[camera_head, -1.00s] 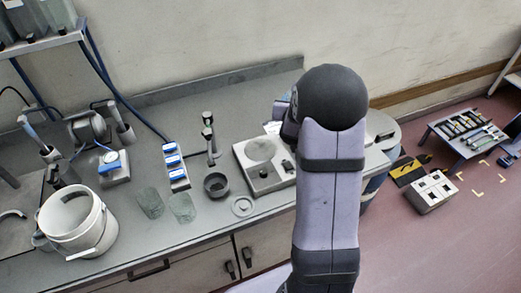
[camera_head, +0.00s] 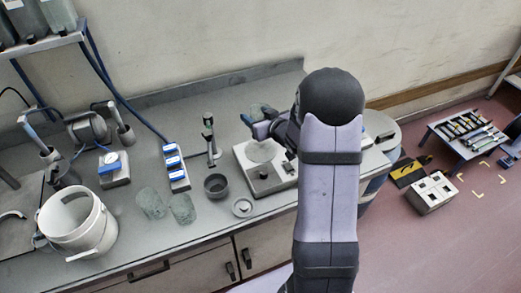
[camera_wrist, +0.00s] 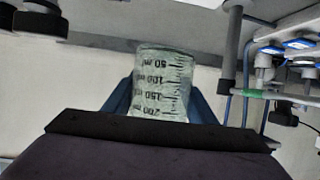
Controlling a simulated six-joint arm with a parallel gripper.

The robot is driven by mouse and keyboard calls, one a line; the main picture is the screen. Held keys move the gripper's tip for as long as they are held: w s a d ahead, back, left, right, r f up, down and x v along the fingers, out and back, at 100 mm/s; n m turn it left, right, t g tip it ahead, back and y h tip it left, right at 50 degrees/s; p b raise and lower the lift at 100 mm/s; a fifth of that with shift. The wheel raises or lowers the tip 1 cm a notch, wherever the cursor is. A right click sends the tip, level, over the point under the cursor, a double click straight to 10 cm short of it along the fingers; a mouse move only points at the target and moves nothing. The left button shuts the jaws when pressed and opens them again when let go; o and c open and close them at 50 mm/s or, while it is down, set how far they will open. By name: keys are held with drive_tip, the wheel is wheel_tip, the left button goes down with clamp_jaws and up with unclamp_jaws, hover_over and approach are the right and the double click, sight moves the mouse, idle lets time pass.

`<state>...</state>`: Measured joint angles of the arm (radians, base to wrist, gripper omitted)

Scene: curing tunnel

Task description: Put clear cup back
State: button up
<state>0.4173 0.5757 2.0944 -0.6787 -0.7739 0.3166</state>
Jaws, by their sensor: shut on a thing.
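My gripper (camera_head: 262,129) is above the flat scale in the head view, partly hidden behind my arm. In the wrist view its blue fingers (camera_wrist: 160,104) are shut on a clear cup (camera_wrist: 161,78) with black ml marks, one finger on each side. In the head view the held cup is small and partly covered by the fingers, so its tilt is hard to tell. Two more clear greenish cups, the left one (camera_head: 151,203) and the right one (camera_head: 182,208), stand side by side on the grey bench (camera_head: 215,235).
The scale (camera_head: 268,180) has a round pan. Left of it are a dark bowl (camera_head: 216,187), a small round dish (camera_head: 242,207), a stand (camera_head: 209,140) and a blue-and-white strip (camera_head: 175,165). A white bucket (camera_head: 77,223) stands at the front left.

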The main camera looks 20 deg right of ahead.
drive_tip(key=shift+f+p, duration=0.65)
drive_tip(key=shift+f, duration=2.25)
drive_tip(key=shift+f, duration=0.1)
drive_tip(key=shift+f+p, duration=0.6)
drive_tip(key=shift+f, duration=1.4)
drive_tip(key=shift+f, duration=0.2)
drive_tip(key=o, duration=1.1)
drive_tip(key=shift+r, duration=0.1)
